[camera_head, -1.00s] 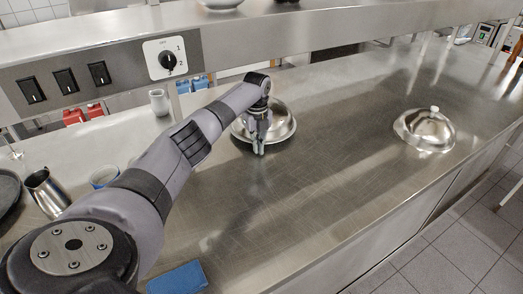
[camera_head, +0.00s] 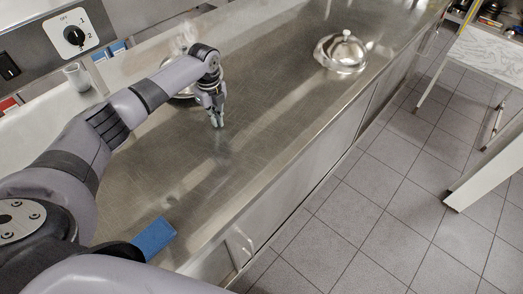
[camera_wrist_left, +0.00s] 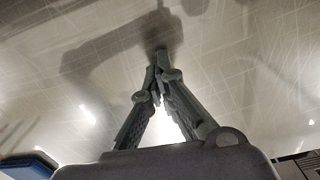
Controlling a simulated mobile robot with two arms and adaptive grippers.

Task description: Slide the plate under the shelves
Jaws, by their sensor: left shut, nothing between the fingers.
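A round shiny metal plate or dish (camera_head: 182,96) lies on the steel counter, mostly hidden behind my left wrist. My left gripper (camera_head: 217,123) is shut and empty, pointing down just in front of the dish, low over the counter. In the left wrist view its fingertips (camera_wrist_left: 160,60) meet over bare brushed steel, and no plate shows there. The shelf unit (camera_head: 35,10) shows only in part at the upper left, with its control panel below. My right gripper is not in view.
A domed metal lid with a knob (camera_head: 341,53) stands farther along the counter. A blue block or cloth (camera_head: 154,238) lies near the counter's front edge. A small light cup (camera_head: 76,77) stands at the left. The counter's middle is clear.

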